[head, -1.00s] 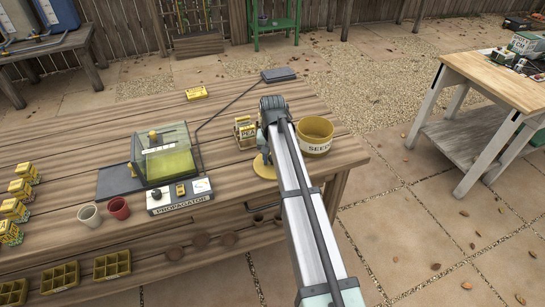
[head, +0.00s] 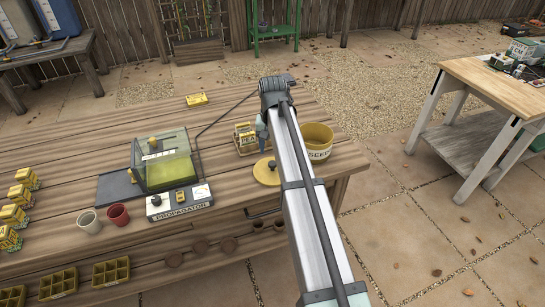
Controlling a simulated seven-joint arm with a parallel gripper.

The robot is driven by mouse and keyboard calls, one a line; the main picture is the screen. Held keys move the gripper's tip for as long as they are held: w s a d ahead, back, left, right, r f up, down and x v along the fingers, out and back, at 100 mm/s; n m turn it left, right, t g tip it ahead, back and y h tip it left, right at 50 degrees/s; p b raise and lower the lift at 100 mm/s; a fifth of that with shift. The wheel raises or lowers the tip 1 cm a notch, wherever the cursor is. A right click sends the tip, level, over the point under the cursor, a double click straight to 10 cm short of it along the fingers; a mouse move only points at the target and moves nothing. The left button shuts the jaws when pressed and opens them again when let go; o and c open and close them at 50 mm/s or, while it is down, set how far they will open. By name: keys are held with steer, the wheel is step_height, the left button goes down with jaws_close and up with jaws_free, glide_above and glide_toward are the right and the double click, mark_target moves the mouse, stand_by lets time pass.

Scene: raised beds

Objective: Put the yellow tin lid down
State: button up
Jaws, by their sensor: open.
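The yellow tin lid (head: 266,173) lies flat on the wooden bench, with a small knob on top. Its right edge is close to my arm. The yellow seed tin (head: 318,143) stands open to the right, partly behind my arm. My gripper (head: 262,137) is just beyond the lid, raised and apart from it. It is open and empty, and my arm hides most of it.
Yellow seed packets (head: 244,137) stand in a holder close to the left of my gripper. The propagator (head: 165,160) with its clear cover stands further left, with two pots (head: 118,215) in front. The bench (head: 215,240) is clear around the lid's left side.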

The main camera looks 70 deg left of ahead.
mark_target(273, 163)
step_height(273, 163, up, 4)
steer(key=shift+r, duration=0.2)
stand_by(0.6)
